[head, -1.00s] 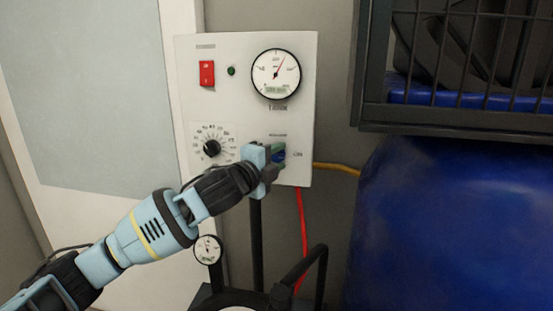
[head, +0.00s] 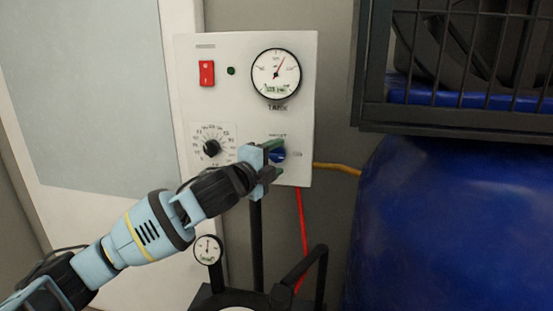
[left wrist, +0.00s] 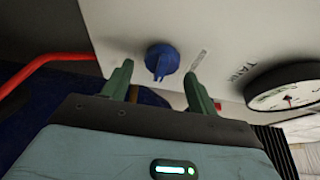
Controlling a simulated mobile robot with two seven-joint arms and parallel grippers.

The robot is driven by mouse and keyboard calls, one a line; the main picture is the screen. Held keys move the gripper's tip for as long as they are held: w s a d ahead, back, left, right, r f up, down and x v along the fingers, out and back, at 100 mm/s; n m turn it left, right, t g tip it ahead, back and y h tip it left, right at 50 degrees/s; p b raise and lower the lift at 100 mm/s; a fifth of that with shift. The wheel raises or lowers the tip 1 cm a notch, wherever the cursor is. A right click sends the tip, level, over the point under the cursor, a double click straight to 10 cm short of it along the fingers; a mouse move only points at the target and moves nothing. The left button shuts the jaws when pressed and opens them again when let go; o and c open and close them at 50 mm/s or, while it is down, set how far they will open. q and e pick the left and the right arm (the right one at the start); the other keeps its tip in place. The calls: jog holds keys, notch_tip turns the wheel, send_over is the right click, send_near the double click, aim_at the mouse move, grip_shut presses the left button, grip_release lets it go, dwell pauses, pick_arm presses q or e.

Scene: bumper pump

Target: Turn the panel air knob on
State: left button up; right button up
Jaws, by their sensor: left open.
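The blue air knob (head: 278,155) is on the lower right of the white panel (head: 245,110). It also shows in the left wrist view (left wrist: 161,59), beyond the fingertips, with its ridge pointing toward the gripper in that picture. My left gripper (head: 273,160) is open, with green fingers either side of the knob in the head view. In the left wrist view the left gripper (left wrist: 158,82) has a clear gap between its fingers, and the knob lies in line with that gap. I cannot tell whether a finger touches it. My right gripper is not in view.
The panel also has a red switch (head: 207,73), a green light (head: 231,71), a tank gauge (head: 276,75) and a black dial knob (head: 211,148). A red hose (head: 302,230) and yellow hose (head: 338,167) run from it. A blue tank (head: 450,230) stands right.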

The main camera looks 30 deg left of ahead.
pick_arm(q)
jog(key=s+a, duration=0.1)
jog(key=s, duration=0.6)
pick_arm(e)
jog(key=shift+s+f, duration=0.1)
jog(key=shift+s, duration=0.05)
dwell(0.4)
